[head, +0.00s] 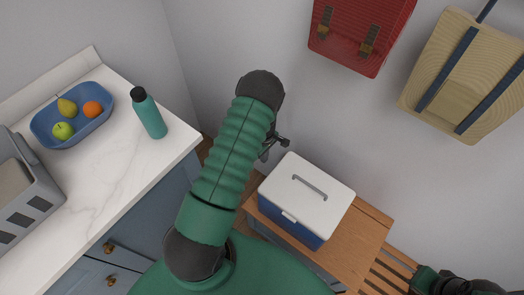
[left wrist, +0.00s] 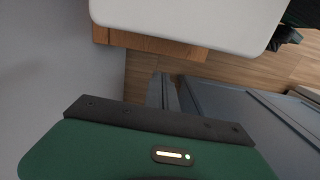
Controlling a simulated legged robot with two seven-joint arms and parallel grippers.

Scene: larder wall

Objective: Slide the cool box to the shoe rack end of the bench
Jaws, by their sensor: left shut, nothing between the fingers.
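The cool box (head: 308,197), blue with a white lid and a grey handle, stands upright on the wooden bench (head: 366,226). In the left wrist view its white lid (left wrist: 190,22) fills the top. My left gripper (head: 272,148) is shut and empty, just beyond the box's back left corner; part of it is hidden by my forearm. I cannot tell whether it touches the box. A slatted wooden part (head: 388,270) lies at the bench's right; I cannot tell whether it is the shoe rack. My right arm shows at the bottom right edge, its gripper not visible.
A red bag (head: 350,30) and a tan bag (head: 445,65) hang above. The bench top right of the box is clear.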

